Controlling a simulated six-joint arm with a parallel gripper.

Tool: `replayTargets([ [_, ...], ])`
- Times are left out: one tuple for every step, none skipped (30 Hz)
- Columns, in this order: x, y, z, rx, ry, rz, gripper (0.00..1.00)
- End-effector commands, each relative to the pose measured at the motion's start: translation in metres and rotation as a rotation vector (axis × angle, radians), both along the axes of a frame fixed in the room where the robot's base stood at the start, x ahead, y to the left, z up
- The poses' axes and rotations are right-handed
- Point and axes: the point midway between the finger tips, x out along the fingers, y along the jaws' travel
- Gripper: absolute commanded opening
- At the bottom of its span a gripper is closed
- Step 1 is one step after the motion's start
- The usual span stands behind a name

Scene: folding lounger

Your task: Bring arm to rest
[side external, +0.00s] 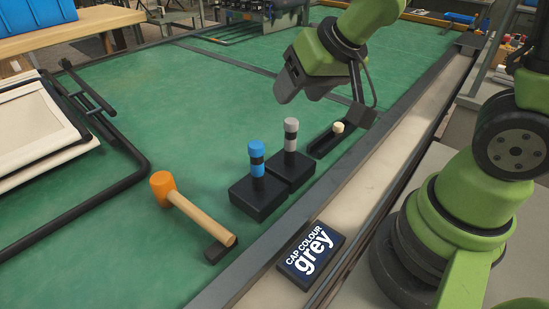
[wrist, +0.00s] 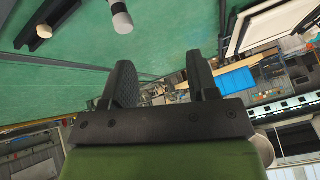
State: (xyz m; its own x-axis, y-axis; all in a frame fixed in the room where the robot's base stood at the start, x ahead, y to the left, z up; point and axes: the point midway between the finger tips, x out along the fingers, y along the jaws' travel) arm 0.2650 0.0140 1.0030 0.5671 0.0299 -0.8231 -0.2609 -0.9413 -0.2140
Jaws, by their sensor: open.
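My gripper (side external: 303,88) hangs open and empty above the green table, behind and above the two capped posts. In the wrist view its two black fingers (wrist: 162,78) stand apart with nothing between them. A grey-capped post (side external: 291,133) stands upright in a black block; its cap end also shows in the wrist view (wrist: 122,20). A blue-capped post (side external: 257,158) stands upright in a black block beside it. A sign (side external: 311,255) on the table's edge rail reads "CAP COLOUR grey".
A narrow black tray (side external: 322,146) with a cream knob (side external: 338,127) lies right of the posts. A mallet with an orange head (side external: 163,184) rests on the table at the left. The folding lounger (side external: 45,125) is farther left. The green table (side external: 190,95) behind is clear.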

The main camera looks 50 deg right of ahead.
Motion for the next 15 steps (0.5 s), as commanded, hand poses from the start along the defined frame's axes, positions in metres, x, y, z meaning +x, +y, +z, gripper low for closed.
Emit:
replayTargets([
  [-0.008, -0.005, 0.018, -0.006, -0.022, -0.024, 0.54],
  [-0.015, -0.007, 0.027, -0.01, -0.022, -0.034, 0.54],
  [-0.024, -0.009, 0.037, -0.007, -0.022, -0.048, 0.54],
  [-0.032, -0.01, 0.045, -0.002, -0.023, -0.055, 0.54],
  [-0.04, -0.01, 0.052, 0.004, -0.024, -0.06, 0.54],
  [-0.05, -0.01, 0.06, 0.017, -0.022, -0.062, 0.54],
  [-0.059, -0.009, 0.065, 0.027, -0.022, -0.061, 0.54],
  [-0.066, -0.007, 0.07, 0.04, -0.021, -0.058, 0.54],
  [-0.077, -0.005, 0.076, 0.057, -0.023, -0.05, 0.54],
  [-0.084, -0.002, 0.08, 0.07, -0.023, -0.043, 0.54],
  [-0.09, 0.0, 0.083, 0.082, -0.023, -0.034, 0.54],
  [-0.098, 0.003, 0.086, 0.099, -0.025, -0.022, 0.54],
  [-0.103, 0.005, 0.088, 0.109, -0.025, -0.014, 0.54],
  [-0.108, 0.007, 0.09, 0.118, -0.025, -0.006, 0.54],
  [-0.113, 0.009, 0.092, 0.129, -0.026, 0.005, 0.54],
])
